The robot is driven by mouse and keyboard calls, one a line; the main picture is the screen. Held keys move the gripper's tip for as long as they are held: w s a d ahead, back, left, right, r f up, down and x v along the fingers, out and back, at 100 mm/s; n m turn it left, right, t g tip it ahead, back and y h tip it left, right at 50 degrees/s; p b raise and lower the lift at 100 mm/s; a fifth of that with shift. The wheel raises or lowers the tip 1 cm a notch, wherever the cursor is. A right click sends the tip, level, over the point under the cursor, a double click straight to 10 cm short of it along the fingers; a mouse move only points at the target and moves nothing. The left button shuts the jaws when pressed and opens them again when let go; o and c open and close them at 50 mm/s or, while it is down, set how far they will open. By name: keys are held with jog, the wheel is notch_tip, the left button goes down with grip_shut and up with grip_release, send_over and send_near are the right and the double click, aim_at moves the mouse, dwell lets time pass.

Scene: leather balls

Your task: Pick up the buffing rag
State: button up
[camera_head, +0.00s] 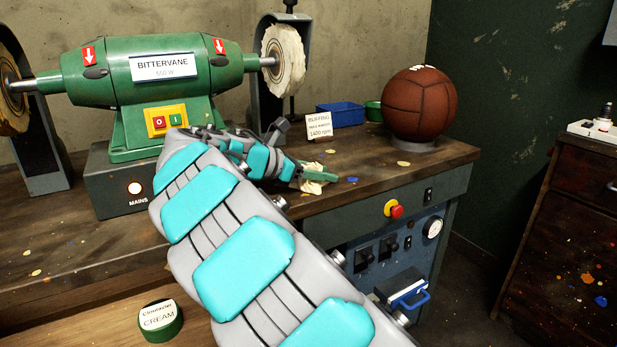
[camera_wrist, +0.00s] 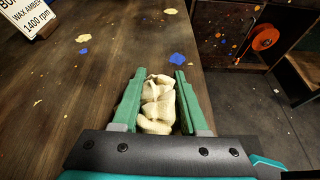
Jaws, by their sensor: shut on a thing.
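The buffing rag (camera_wrist: 158,104) is a crumpled cream cloth. In the wrist view it sits between the two green fingers of my gripper (camera_wrist: 158,88), which is shut on it near the right edge of the bench. In the head view my gripper (camera_head: 318,176) shows beyond my arm, and part of the rag (camera_head: 312,187) shows around the fingers. My arm hides some of the bench behind it. I cannot tell whether the rag touches the bench top.
A green buffing machine (camera_head: 150,75) stands at the left of the bench (camera_head: 440,157). A brown leather ball (camera_head: 420,104) rests on a ring at the back right, near a blue tray (camera_head: 341,115) and a sign (camera_head: 319,126).

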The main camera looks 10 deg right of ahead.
grip_shut()
